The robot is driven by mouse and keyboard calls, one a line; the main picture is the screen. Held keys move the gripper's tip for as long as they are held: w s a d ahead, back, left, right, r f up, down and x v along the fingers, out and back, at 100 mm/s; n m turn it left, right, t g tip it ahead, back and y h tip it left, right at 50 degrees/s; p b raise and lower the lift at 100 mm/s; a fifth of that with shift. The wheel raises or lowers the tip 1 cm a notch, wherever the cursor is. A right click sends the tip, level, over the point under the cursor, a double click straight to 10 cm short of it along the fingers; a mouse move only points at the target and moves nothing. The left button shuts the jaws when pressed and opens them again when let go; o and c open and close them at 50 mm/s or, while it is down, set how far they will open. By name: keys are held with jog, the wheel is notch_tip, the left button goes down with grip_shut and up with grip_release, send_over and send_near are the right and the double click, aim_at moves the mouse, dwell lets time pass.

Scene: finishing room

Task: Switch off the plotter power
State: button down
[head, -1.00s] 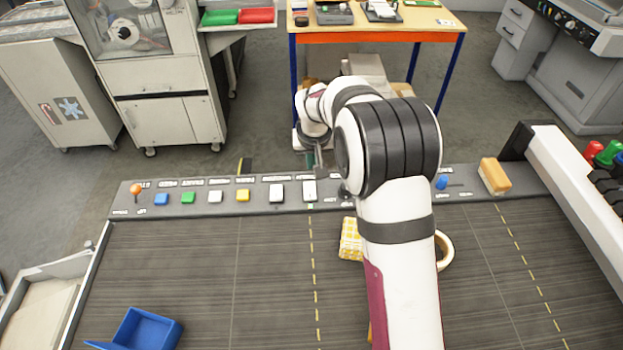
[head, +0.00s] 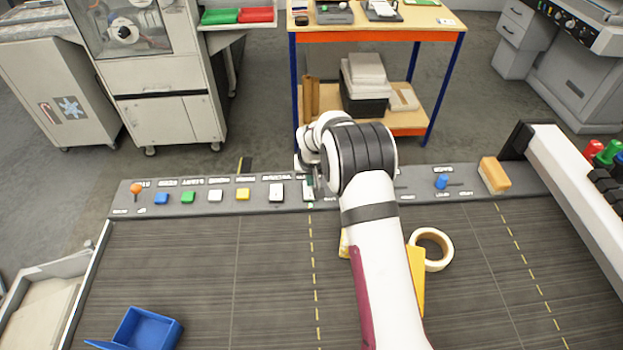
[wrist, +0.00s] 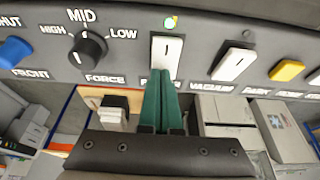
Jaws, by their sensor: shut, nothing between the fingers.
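The plotter's control strip (head: 100,212) runs along the back edge of the plotter bed. A white rocker switch (wrist: 166,50) with a line mark sits at the middle of the wrist view. Its label is partly covered by my fingers, leaving a P at the start. The switch also shows in the head view (head: 308,191), partly hidden. My gripper (wrist: 162,74) is shut and empty, its green fingertips overlapping the label-side end of the switch. I cannot tell if they touch it.
The FORCE knob (wrist: 90,50) and the VACUUM rocker (wrist: 234,63) flank the switch. A tape roll (head: 443,262), a wooden-topped block (head: 495,174) and a blue tray (head: 148,329) sit on or by the bed.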

jog(key=shift+w+f, duration=0.1)
jog(key=shift+f, duration=0.1)
jog(key=shift+s, duration=0.85)
jog(key=v, duration=1.4)
jog(key=shift+w+r, duration=0.15)
jog(key=shift+w, duration=0.2)
